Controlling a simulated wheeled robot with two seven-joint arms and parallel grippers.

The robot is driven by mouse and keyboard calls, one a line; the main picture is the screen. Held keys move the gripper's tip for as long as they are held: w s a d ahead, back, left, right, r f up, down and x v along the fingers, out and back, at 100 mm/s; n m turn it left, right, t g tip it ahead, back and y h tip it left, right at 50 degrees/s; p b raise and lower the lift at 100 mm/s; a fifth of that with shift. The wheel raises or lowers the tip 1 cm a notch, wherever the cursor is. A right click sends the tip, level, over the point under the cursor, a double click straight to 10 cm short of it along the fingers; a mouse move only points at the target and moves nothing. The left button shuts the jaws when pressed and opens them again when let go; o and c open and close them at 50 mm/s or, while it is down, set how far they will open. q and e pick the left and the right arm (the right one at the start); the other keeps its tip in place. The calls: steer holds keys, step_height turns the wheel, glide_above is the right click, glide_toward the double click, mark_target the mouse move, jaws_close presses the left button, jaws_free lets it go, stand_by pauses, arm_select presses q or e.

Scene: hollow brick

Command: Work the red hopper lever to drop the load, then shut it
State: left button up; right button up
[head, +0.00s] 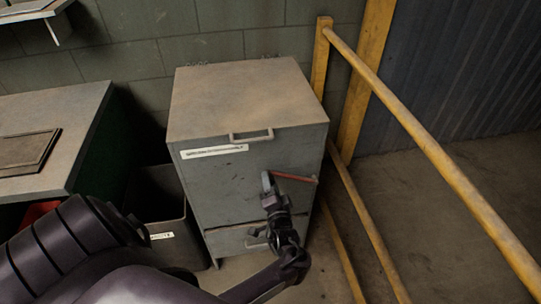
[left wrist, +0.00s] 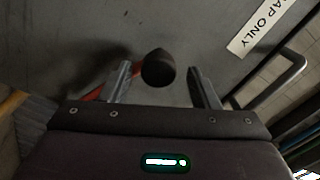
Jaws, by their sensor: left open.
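The grey hopper cabinet (head: 250,100) stands against the block wall, its lid and front door shut. The red lever (head: 296,178) sticks out across its front at the right side, roughly level. My left gripper (head: 268,184) is at the lever's left end, in front of the cabinet. In the left wrist view the gripper (left wrist: 160,80) is open, with a dark round knob (left wrist: 158,68) between its fingers. The red lever (left wrist: 92,94) runs behind the left finger there. My right gripper is not in view.
A yellow railing (head: 435,160) runs close along the cabinet's right side. A dark bin (head: 160,200) stands at its left, beside a table (head: 50,115). A lid handle (head: 251,136) and a white label (head: 214,152) are on the cabinet front. Floor right of the railing is clear.

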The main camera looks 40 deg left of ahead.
arm_select(q)
steer(key=v, duration=0.7)
steer(key=shift+b, duration=0.3)
steer(key=s+d+f+g+h, duration=0.1)
steer(key=s+d+f+h, duration=0.2)
steer(key=f, duration=0.6)
steer(key=s+d+f+m+g+h, duration=0.1)
steer(key=s+f+h, duration=0.25)
steer(key=f, duration=0.55)
steer(key=s+d+f+g+h, duration=0.1)
steer(key=s+f+h, duration=0.3)
steer(key=f, duration=0.5)
steer(key=s+d+f+n+g+h, duration=0.1)
steer(key=s+f+g, duration=0.2)
steer(key=s, duration=0.9)
steer(key=s+d+f+g+h, duration=0.2)
steer(key=s+f+g, duration=0.2)
steer(key=s+f, duration=0.5)
steer(key=s, duration=0.4)
steer(key=shift+f+n+g, duration=0.2)
steer(key=shift+n+g, duration=0.1)
steer(key=shift+n, duration=0.1)
steer(key=shift+s, duration=0.1)
